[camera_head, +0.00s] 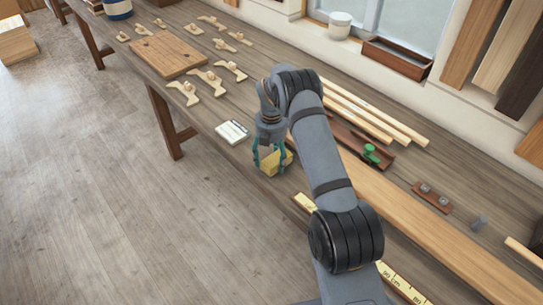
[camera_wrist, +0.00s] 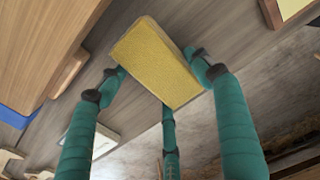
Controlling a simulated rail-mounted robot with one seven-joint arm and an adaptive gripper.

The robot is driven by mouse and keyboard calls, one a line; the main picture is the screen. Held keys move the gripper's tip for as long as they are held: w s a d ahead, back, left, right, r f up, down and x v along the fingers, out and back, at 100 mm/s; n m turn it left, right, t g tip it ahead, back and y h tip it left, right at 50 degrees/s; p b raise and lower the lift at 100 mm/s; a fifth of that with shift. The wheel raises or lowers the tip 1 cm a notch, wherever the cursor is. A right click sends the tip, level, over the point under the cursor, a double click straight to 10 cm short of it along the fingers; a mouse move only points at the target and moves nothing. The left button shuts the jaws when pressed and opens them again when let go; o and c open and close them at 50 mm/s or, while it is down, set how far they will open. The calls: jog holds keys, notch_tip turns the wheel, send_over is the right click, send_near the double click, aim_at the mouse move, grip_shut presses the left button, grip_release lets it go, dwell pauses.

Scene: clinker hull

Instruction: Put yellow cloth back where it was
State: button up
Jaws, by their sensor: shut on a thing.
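The yellow cloth (camera_head: 274,162) is a folded, block-like yellow piece near the front edge of the long wooden bench (camera_head: 240,173). My gripper (camera_head: 268,165) has its teal fingers around it. In the wrist view the cloth (camera_wrist: 158,62) is large and tilted, with the teal fingers of my gripper (camera_wrist: 160,78) at its sides and lower edge. The gripper is shut on the cloth. I cannot tell whether the cloth touches the bench top or is held just above it.
A white notepad (camera_head: 233,131) lies left of the cloth. A yellow ruler (camera_head: 402,284) lies along the front edge, partly hidden by my arm. A long plank (camera_head: 420,230) and a green-knobbed tool (camera_head: 371,152) lie to the right. Wooden clamps and a board (camera_head: 165,54) are further left.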

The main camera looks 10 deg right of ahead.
aim_at(271, 158)
jog(key=shift+f, duration=0.15)
jog(key=shift+f, duration=0.1)
jog(key=shift+f+b, duration=0.15)
jog(key=shift+b, duration=0.15)
jog(key=o, duration=1)
jog(key=shift+o, duration=0.6)
notch_tip(271, 158, up, 13)
jog(key=b, duration=0.2)
jog(key=shift+f, duration=0.2)
jog(key=shift+f, duration=0.1)
